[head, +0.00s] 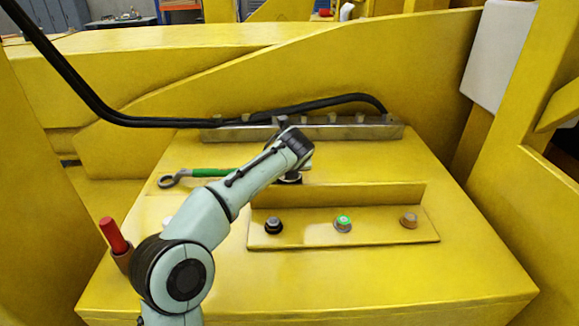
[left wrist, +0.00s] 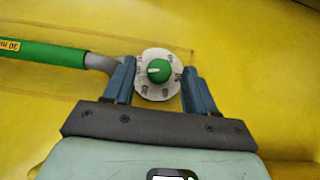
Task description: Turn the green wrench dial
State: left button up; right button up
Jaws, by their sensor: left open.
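The green dial (left wrist: 159,70) is a round green knob with a pale pointer mark, on a white disc with dark markings. It sits at the head end of the green-handled wrench (left wrist: 45,53). My left gripper (left wrist: 158,68) is open, its two blue fingers on either side of the disc. Whether they touch it, I cannot tell. In the head view the wrench (head: 210,172) lies on the yellow box top, its ring end to the left. My left gripper (head: 292,172) is above its right end, where the dial is mostly hidden. My right gripper is not in view.
A raised yellow panel with a black knob (head: 273,225), a green button (head: 343,223) and a brownish knob (head: 409,219) is just in front. A metal bar (head: 340,131) with black hoses (head: 330,101) runs behind. A red-handled tool (head: 113,235) stands at left.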

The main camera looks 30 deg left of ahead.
pick_arm(q)
jog(key=shift+w+a+f, duration=0.25)
jog(key=shift+w+f, duration=0.15)
jog(key=shift+f, duration=0.05)
grip_shut()
jog(key=shift+d+n, duration=0.1)
jog(key=shift+n, duration=0.2)
jog(key=n+y, duration=0.1)
jog(key=n+g, duration=0.1)
jog(key=shift+w+d+n+g+y, duration=0.1)
jog(key=shift+d+n+g+y, duration=0.05)
jog(key=shift+n+g+y, duration=0.2)
jog(key=shift+w+n+g+y, duration=0.15)
jog(key=shift+n+g+y, duration=0.7)
jog(key=shift+n+g, duration=0.8)
jog(key=shift+r+n, duration=0.1)
jog(key=shift+n, duration=0.6)
